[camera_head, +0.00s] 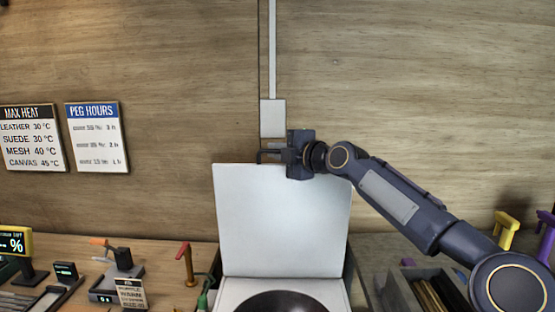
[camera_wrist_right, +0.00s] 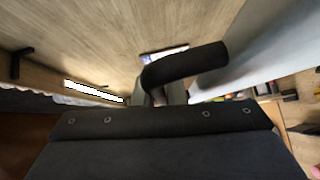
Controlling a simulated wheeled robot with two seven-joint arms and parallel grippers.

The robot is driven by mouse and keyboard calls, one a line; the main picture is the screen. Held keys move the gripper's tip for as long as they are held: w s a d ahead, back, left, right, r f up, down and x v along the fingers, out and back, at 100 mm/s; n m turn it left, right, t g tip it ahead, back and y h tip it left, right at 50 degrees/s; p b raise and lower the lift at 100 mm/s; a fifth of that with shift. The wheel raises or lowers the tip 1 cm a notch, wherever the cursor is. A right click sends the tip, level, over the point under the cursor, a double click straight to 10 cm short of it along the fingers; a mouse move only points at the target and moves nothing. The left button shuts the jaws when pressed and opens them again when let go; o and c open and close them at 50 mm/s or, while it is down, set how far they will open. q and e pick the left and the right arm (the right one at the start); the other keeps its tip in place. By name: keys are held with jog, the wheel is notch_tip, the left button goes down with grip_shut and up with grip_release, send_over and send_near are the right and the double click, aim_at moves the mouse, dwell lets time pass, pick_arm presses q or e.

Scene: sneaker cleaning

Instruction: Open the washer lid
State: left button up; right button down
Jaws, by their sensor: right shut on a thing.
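The washer lid (camera_head: 283,222) is a large white panel that stands upright, raised at the back of the washer. The washer's white top (camera_head: 228,292) with its dark round opening (camera_head: 283,302) shows below it. My right gripper (camera_head: 282,154) is at the lid's top edge, shut on the dark lid handle (camera_head: 264,153). In the right wrist view the black bent handle (camera_wrist_right: 185,64) rises between the fingers, and the pale lid (camera_wrist_right: 250,50) is on the right. My left gripper is not in view.
A wooden wall (camera_head: 400,80) stands close behind the lid, with a grey box and conduit (camera_head: 272,118) above it. A red peg (camera_head: 186,262) and small tools stand on the left bench. An open grey bin (camera_head: 430,288) and yellow clamp (camera_head: 506,230) are at the right.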

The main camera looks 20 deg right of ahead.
jog(key=c, duration=1.8)
grip_release()
jog(key=shift+o, duration=0.2)
jog(key=shift+d, duration=0.1)
jog(key=shift+s+d+f+b, duration=0.15)
jog(key=shift+s+b, duration=0.2)
jog(key=shift+b, duration=0.05)
jog(key=b+v, duration=0.4)
jog(key=v, duration=0.3)
jog(key=shift+b, duration=0.3)
